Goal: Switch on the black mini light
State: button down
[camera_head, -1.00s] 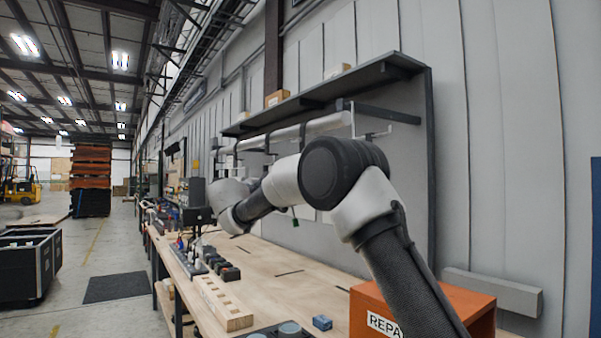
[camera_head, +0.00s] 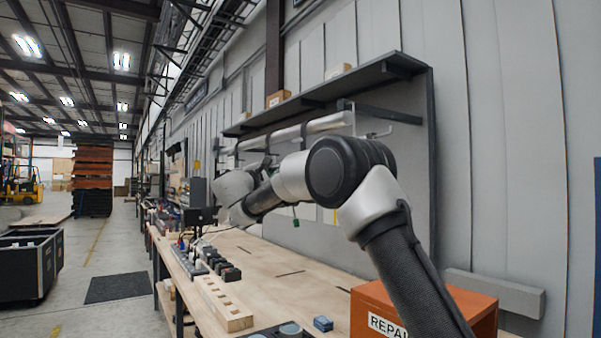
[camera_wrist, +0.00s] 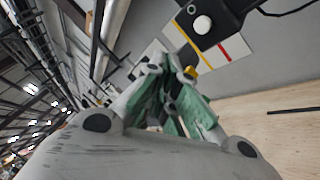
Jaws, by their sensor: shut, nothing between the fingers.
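A black box-like device with a round white button (camera_wrist: 203,24), which looks like the black mini light (camera_wrist: 226,18), is at the top of the wrist view. A black cable (camera_wrist: 288,11) runs off to its right. My gripper (camera_wrist: 173,68) is shut and empty, with green pads on its fingers. Its tips lie below and left of the device in the picture, and I see no contact; the depth between them is hard to judge. In the head view my forearm mostly hides the gripper, and the button does not show there.
The wooden workbench (camera_head: 290,262) runs along the wall. On it are a wooden block with holes (camera_head: 224,304), a small blue block (camera_head: 323,323), dark items in a row (camera_head: 222,266) and an orange box (camera_head: 467,301). A shelf (camera_head: 330,88) overhangs the bench.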

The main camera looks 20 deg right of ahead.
jog(key=w+d, duration=0.2)
jog(key=d, duration=0.4)
jog(key=shift+d, duration=0.15)
dwell(1.3)
jog(key=shift+w+d, duration=0.1)
jog(key=shift+d, duration=0.2)
jog(key=shift+w+d, duration=0.1)
jog(key=shift+d, duration=0.25)
dwell(0.6)
dwell(0.4)
jog(key=shift+s+a, duration=0.25)
jog(key=shift+a, duration=0.45)
jog(key=a, duration=0.1)
jog(key=s+a, duration=0.1)
jog(key=a, duration=0.2)
jog(key=shift+s+a, duration=0.25)
jog(key=shift+a, duration=0.15)
